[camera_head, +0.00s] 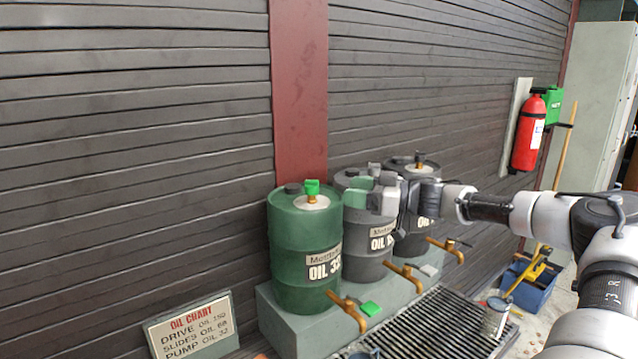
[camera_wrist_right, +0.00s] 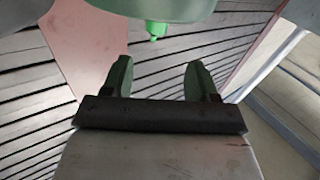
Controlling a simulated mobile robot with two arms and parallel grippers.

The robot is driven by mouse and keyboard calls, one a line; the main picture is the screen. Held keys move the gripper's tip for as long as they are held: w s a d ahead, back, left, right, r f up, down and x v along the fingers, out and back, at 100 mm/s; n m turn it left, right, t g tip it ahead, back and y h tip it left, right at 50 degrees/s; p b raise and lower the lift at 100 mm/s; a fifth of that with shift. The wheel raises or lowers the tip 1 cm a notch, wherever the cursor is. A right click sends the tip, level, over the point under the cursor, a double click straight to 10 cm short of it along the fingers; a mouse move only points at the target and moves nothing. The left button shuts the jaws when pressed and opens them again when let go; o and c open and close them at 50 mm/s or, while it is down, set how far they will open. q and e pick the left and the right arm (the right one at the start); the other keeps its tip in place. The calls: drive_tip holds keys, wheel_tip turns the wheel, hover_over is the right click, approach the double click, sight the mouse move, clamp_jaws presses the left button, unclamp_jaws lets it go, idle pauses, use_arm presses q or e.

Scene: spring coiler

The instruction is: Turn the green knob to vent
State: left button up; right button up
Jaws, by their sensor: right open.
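The green oil drum (camera_head: 300,245), marked OIL 32, stands on a grey plinth by the slatted wall. A bright green knob (camera_head: 312,187) sits on a short brass stem on its top. My right gripper (camera_head: 358,191) is open at about knob height, to the right of the knob and apart from it, over the grey drum. In the right wrist view the two green fingers (camera_wrist_right: 159,77) are spread with nothing between them. A green rounded body (camera_wrist_right: 165,8) with a bright green knob-like part (camera_wrist_right: 155,30) shows beyond them. My left gripper is not in view.
Two grey drums (camera_head: 365,255) stand in line behind the green one. Brass taps (camera_head: 403,273) stick out in front over a floor grate (camera_head: 445,325). An oil chart sign (camera_head: 190,326) leans at lower left. A red extinguisher (camera_head: 528,133) hangs at right.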

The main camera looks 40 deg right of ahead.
sight(319, 200)
drive_tip(key=x, duration=0.1)
drive_tip(key=b+x, duration=0.1)
drive_tip(key=x, duration=0.2)
drive_tip(key=shift+w+d+f, duration=0.15)
drive_tip(key=shift+w+f, duration=0.15)
drive_tip(key=shift+w, duration=0.2)
drive_tip(key=x, duration=0.2)
drive_tip(key=shift+w+r+b, duration=0.1)
drive_tip(key=shift+w+b, duration=0.15)
drive_tip(key=shift+b, duration=0.05)
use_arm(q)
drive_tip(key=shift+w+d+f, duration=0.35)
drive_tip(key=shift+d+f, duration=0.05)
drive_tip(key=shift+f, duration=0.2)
use_arm(e)
drive_tip(key=shift+x, duration=0.9)
drive_tip(key=shift+s, duration=0.1)
